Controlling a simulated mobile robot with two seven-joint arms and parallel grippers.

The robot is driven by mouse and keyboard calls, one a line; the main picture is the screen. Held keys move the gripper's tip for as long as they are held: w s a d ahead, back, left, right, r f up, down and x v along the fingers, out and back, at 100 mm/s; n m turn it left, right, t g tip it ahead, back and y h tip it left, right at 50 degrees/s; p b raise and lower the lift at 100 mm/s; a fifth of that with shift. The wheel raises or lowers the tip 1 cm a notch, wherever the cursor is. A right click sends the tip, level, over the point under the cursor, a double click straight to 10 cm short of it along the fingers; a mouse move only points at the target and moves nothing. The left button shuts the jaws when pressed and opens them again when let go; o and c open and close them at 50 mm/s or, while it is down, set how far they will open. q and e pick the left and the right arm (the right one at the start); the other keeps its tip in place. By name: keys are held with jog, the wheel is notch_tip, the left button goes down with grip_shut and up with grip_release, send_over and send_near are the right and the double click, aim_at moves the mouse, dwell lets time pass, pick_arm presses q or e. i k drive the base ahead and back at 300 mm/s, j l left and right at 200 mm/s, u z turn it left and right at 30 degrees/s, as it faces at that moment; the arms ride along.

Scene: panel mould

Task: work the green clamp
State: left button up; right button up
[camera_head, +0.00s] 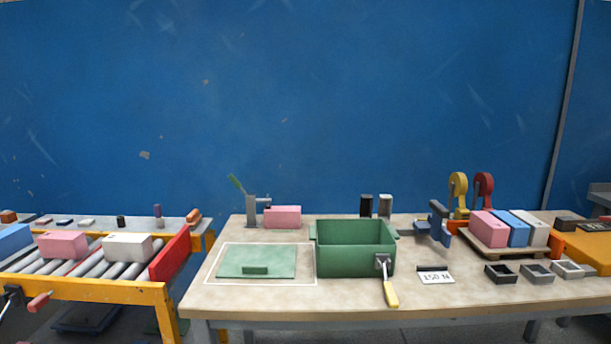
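The clamp with the green handle (236,184) stands at the back left of the table. Its grey upright (251,211) is beside a pink block (283,217). The green handle is raised and tilts up to the left. A short grey arm reaches right from the upright towards the block; I cannot tell whether it touches it. Neither of my grippers is in view.
A green open box (355,262) with a yellow-handled latch (390,292) stands mid-table, right of a flat green panel (256,262). A blue clamp-like device (438,222) is farther right. A roller conveyor (85,262) with blocks is on the left.

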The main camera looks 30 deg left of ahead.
aim_at(232, 178)
jog(key=j+z, duration=0.2)
jog(key=j, duration=0.25)
jog(key=j+z, duration=0.25)
jog(key=j, duration=0.25)
jog(key=k+j+z, duration=0.2)
jog(key=j, duration=0.25)
jog(key=j+z, duration=0.25)
jog(key=j, duration=0.25)
jog(key=k+j+z, duration=0.2)
jog(key=j, duration=0.2)
jog(key=i, duration=0.05)
